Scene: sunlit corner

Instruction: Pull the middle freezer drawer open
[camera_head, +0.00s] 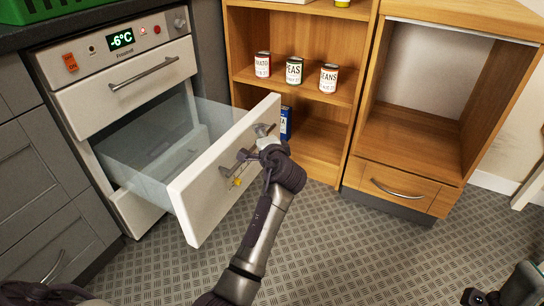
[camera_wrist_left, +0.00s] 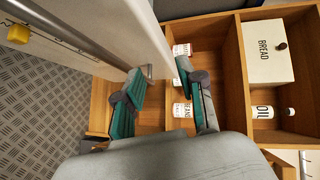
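The middle freezer drawer (camera_head: 215,185) stands well out from the freezer (camera_head: 120,85), with its clear bin (camera_head: 150,150) exposed. Its front carries a grey bar handle (camera_head: 240,158) and a small yellow piece (camera_head: 237,182). My left gripper (camera_head: 268,148) is at the handle's right end. In the left wrist view, my left gripper's teal fingers (camera_wrist_left: 165,105) are spread, with a gap between them. The handle bar (camera_wrist_left: 75,42) runs behind the left finger; contact is unclear. My right gripper's fingers do not show; dark parts of my right arm show at the lower right.
The upper freezer drawer (camera_head: 130,85) is closed under a display. A wooden shelf (camera_head: 300,85) with several cans stands close beyond the open drawer. An empty wooden cabinet (camera_head: 415,130) stands right of it. The patterned floor (camera_head: 350,245) in front is clear.

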